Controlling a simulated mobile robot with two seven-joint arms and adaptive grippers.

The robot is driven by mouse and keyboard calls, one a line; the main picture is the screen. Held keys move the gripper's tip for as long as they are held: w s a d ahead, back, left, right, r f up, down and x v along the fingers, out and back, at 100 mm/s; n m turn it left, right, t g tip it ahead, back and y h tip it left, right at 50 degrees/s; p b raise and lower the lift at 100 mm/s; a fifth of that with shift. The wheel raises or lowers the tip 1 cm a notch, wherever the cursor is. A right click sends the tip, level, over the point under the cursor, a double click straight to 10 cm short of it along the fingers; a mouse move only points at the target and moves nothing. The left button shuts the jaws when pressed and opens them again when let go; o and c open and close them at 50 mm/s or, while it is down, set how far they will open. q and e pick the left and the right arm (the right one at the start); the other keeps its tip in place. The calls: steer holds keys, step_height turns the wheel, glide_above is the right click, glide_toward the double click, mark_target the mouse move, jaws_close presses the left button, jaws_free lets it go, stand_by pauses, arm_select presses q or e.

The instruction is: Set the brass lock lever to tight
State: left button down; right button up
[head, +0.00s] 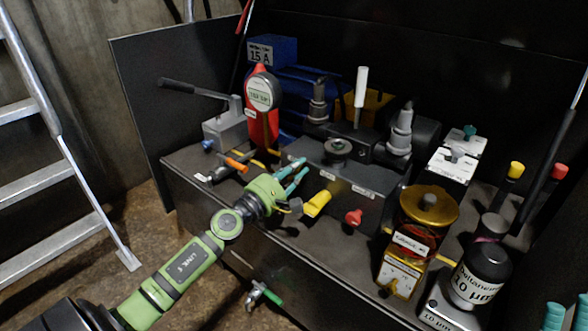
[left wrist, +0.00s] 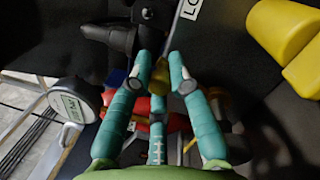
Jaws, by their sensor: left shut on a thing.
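My left gripper (head: 298,170) reaches the front of the dark machine block (head: 350,178). In the left wrist view its teal fingers (left wrist: 163,78) are closed around a small brass piece (left wrist: 158,76), which looks like the brass lock lever. The fingers hide most of the lever, and I cannot make it out in the head view. A white label starting "LO" (left wrist: 191,9) is just beyond the fingertips. I cannot read the lever's setting. Teal fingers of my right gripper (head: 567,311) show at the lower right corner, apart and empty, cut off by the frame.
A yellow knob (head: 318,204) and a red knob (head: 353,217) stick out close to the left gripper. A red-bodied gauge (head: 262,95) and an orange-handled valve (head: 236,165) stand to its left. An amber filter bowl (head: 428,205) stands right. A ladder (head: 60,140) is far left.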

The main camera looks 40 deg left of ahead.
arm_select(q)
steer(key=shift+d+r, duration=0.1)
steer(key=shift+d, duration=0.05)
steer(key=c, duration=1.4)
jaws_free()
steer(key=shift+s, duration=0.25)
steer(key=s+a+f, duration=0.1)
steer(key=s, duration=1)
steer(key=shift+s+a+f, duration=0.15)
steer(key=shift+a+f, duration=0.15)
steer(key=shift+f, duration=0.1)
